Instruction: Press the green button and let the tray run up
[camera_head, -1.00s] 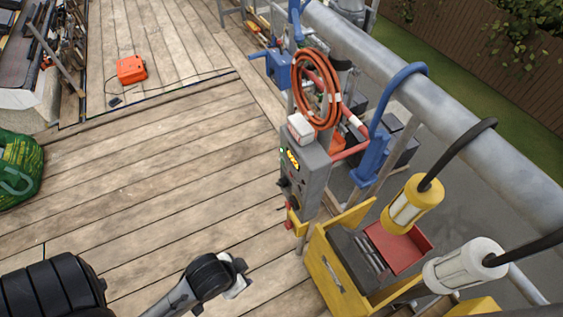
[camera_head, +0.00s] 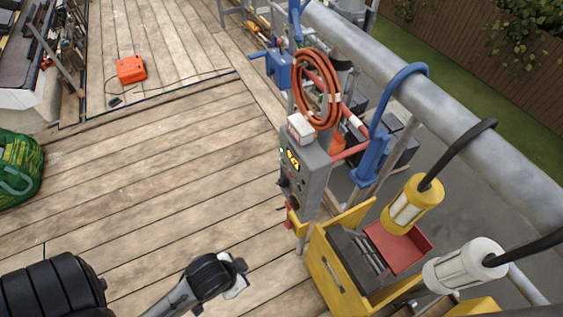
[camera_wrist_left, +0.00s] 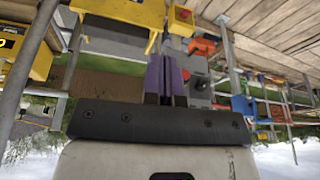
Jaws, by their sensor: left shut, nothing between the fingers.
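A grey control box (camera_head: 312,172) with a lit yellow display (camera_head: 293,160) and dark knobs stands by the railing. A small green spot (camera_head: 282,150) shows on its left face; I cannot tell whether it is a button or a lamp. My left arm comes in at the bottom left of the head view, apart from the box; its fingers are not clear there. In the left wrist view my left gripper (camera_wrist_left: 166,62) has its purple fingers together, with nothing seen between them. I cannot make out the tray with certainty. My right gripper is not in view.
A yellow bin (camera_head: 327,273) with a red container (camera_head: 402,246) stands below the box. A yellow lamp (camera_head: 411,206) and a white lamp (camera_head: 462,266) hang at the right. A coiled orange hose (camera_head: 301,92) is above the box.

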